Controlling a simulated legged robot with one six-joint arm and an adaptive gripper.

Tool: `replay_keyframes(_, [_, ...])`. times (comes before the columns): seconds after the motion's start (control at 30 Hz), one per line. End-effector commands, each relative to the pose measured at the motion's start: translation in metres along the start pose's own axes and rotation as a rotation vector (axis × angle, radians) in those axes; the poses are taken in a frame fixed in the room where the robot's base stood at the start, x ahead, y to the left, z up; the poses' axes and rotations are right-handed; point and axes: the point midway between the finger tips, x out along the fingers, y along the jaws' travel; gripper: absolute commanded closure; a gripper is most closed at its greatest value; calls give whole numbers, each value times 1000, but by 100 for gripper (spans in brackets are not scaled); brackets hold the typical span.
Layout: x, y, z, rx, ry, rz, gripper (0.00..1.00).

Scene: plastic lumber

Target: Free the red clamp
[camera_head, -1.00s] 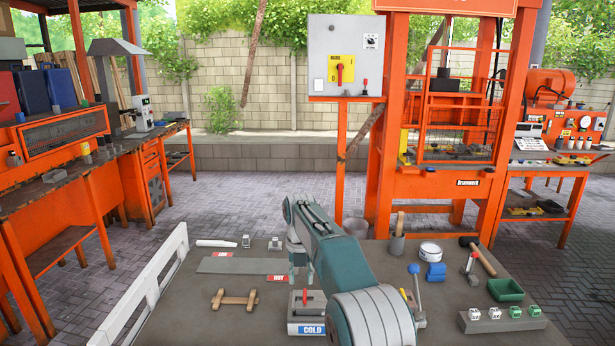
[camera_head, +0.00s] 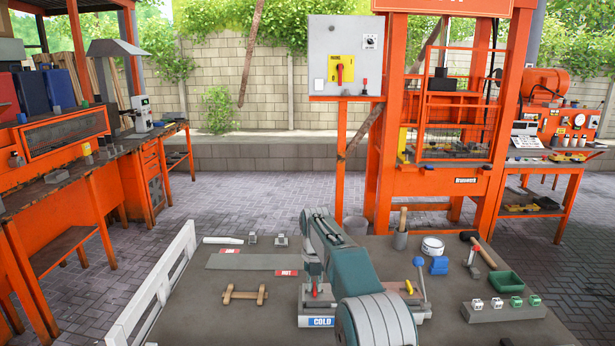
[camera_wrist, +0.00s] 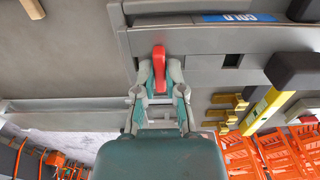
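The red clamp (camera_head: 314,289) is a small red lever on a grey block with a blue and white COLD label (camera_head: 317,321), at the front of the bench. In the wrist view the red clamp (camera_wrist: 158,68) stands between the fingertips of my gripper (camera_wrist: 160,82). The fingers are spread to either side of the lever, with small gaps visible; contact on the right side is hard to judge. In the head view my gripper (camera_head: 313,274) is just above the clamp, and my arm hides part of the block.
A wooden piece (camera_head: 245,293) lies left of the block. A white rail (camera_head: 160,283) edges the bench on the left.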

Motion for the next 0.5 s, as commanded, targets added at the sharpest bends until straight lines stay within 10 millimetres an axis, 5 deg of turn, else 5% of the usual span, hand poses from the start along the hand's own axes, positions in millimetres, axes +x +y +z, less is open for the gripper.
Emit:
replay_keyframes(0.07, [1,-1,0,1,2,-3,100])
replay_keyframes(0.1, [1,0,0,1,2,-4,77])
replay_keyframes(0.2, [1,0,0,1,2,-4,40])
replay_keyframes(0.5, [1,0,0,1,1,-3,40])
